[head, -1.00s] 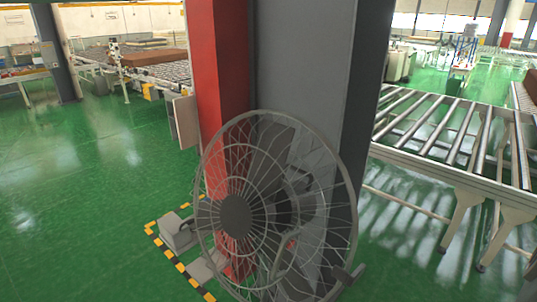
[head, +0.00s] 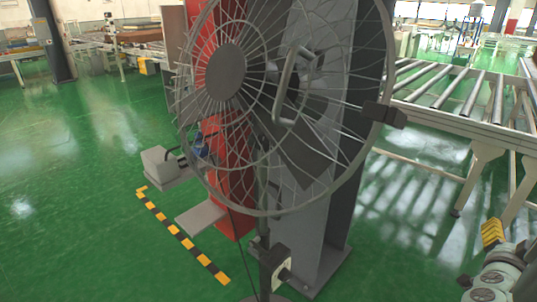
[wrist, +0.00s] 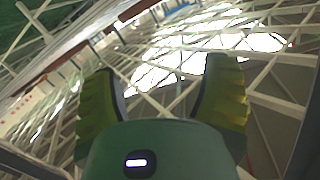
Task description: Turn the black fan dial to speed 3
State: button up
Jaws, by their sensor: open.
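The grey fan (head: 225,75) stands on a pole in front of the column in the head view, its round wire cage filling the upper middle. A small dark control box (head: 281,268) with a pale face sits low on the pole, below the cage. The black dial is too small to make out clearly, and its setting cannot be read. My gripper (head: 492,232), with yellow fingers, is at the lower right edge, well apart from the fan. In the wrist view my gripper (wrist: 162,68) is open and empty, its fingers spread against the ceiling beams.
A red and grey column (head: 320,215) stands right behind the fan. A roller conveyor (head: 470,125) with pale legs is on the right. Yellow-black floor tape (head: 185,240) and a grey box (head: 165,163) lie left of the fan. Green floor (head: 75,215) is clear at left.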

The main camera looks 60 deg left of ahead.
jog(key=s+a+f+n+g+y+b, duration=0.1)
jog(key=a+f+n+g+y+b, duration=0.15)
jog(key=a+f+b, duration=0.35)
jog(key=a+f+n+g+y+b, duration=0.1)
jog(key=a+f+y+b, duration=0.3)
jog(key=f, duration=0.4)
jog(key=n+g+y+b, duration=0.9)
jog(key=n+g+b, duration=1.05)
jog(key=b, duration=1.25)
send_near(290, 279)
jog(key=b+x, duration=0.5)
jog(key=x, duration=0.5)
jog(key=shift+s+a+f, duration=0.1)
jog(key=shift+a+f, duration=0.1)
jog(key=shift+a, duration=0.15)
jog(key=shift+d, duration=0.1)
jog(key=c, duration=1.2)
